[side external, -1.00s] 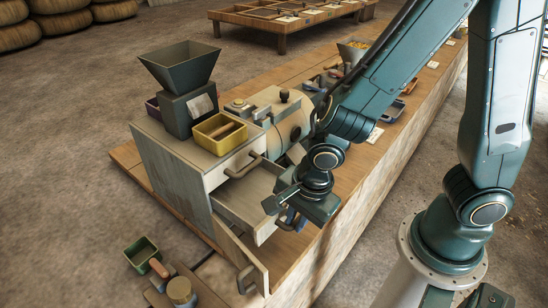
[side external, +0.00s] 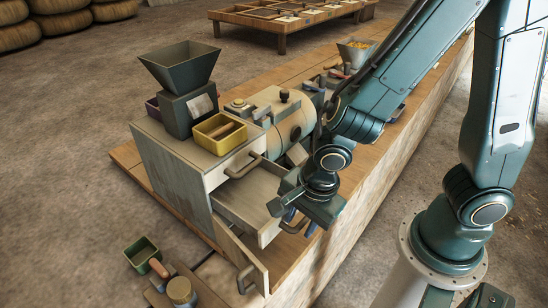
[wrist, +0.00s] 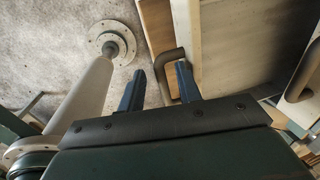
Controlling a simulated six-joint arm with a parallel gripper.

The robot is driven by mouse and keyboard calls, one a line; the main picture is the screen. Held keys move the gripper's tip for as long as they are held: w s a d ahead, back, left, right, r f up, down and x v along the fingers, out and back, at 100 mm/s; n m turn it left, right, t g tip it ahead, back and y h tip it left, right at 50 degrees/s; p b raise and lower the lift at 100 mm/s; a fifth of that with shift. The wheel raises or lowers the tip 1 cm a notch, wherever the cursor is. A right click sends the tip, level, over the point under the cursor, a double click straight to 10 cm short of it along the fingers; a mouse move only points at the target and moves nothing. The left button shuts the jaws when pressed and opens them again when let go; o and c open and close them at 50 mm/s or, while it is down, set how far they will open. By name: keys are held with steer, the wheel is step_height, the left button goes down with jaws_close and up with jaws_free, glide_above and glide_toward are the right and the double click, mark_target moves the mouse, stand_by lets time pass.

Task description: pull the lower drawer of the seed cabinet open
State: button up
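The grey-white seed cabinet (side external: 172,178) stands on the long wooden bench. Its upper drawer front with a bent handle (side external: 243,166) is flush with the body. The drawer below it (side external: 245,212) is out, its inside showing. Its bent brown handle (side external: 293,227) is partly hidden by my gripper (side external: 301,220). My gripper's two blue fingers are spread in front of this drawer. In the wrist view, my gripper (wrist: 159,88) is open, and the bent handle (wrist: 164,66) lies between the fingers, closer to the right one, with a gap on the left.
A panel with a handle (side external: 243,262) stands swung out below the open drawer. A yellow bin (side external: 221,134) and a grey hopper (side external: 180,68) sit on the cabinet top. A cream drum machine (side external: 286,115) stands behind. A green bin (side external: 141,252) is at lower left.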

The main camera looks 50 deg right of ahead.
step_height(320, 180, up, 13)
steer(key=s, duration=0.2)
steer(key=shift+s+r, duration=0.15)
steer(key=shift+s, duration=0.2)
stand_by(0.5)
steer(key=s+d+r+n+t, duration=0.1)
steer(key=s+d+r+n, duration=0.1)
steer(key=d+n, duration=0.4)
steer(key=s+d+r+n+t, duration=0.2)
steer(key=d+r+n, duration=0.3)
steer(key=n, duration=0.7)
steer(key=shift+d+r, duration=0.3)
steer(key=shift+d, duration=0.95)
